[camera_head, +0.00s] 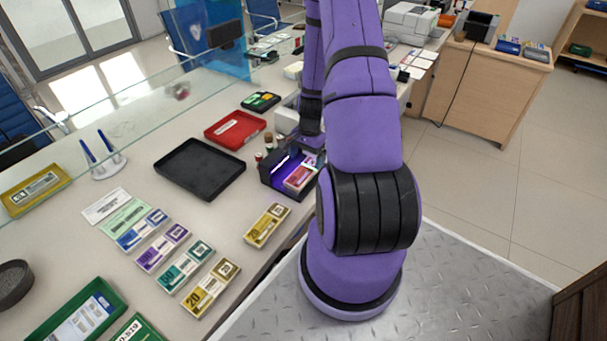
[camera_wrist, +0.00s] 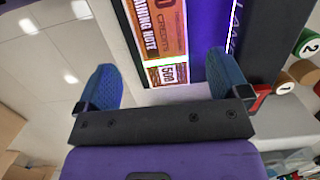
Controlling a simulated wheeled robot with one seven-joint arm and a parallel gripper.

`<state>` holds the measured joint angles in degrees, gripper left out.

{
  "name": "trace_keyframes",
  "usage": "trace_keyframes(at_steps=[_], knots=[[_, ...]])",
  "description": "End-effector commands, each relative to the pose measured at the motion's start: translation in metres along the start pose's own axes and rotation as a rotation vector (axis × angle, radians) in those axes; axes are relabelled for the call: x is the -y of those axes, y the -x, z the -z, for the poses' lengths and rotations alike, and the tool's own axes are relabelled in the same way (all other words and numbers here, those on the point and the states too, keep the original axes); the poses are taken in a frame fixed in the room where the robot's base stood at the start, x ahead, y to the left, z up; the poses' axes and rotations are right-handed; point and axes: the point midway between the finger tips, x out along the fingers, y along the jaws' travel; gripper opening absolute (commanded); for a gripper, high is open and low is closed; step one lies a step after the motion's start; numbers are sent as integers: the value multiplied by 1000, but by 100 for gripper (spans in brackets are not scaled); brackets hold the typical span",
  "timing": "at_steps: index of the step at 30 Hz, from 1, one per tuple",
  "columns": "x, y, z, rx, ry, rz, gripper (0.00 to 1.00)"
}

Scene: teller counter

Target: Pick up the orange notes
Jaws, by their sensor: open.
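The orange notes (camera_wrist: 163,28), printed as a training note with 500 on the end, lie at the top of the wrist view under bright violet-white light. In the head view they show as a small reddish-orange bundle (camera_head: 300,177) in the black lamp unit (camera_head: 271,180). My gripper (camera_wrist: 163,78) is open, with its two blue pads wide apart and nothing between them. The notes lie ahead of the gap between the pads, apart from both. In the head view my arm hides much of the gripper.
A black tray (camera_head: 200,169) and a red tray (camera_head: 235,129) stand left of the lamp. A glass screen runs along the back.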

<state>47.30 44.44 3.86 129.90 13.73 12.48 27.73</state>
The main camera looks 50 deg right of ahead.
Motion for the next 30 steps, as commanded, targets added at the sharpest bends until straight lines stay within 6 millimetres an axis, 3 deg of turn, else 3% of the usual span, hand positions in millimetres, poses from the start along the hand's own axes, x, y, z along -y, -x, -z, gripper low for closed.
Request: trace_keyframes(at_steps=[12,22,30], knots=[[2,-46,-3,3,1,-2,94],[2,-51,-2,0,1,0,94],[2,-51,-2,1,1,0,38]])
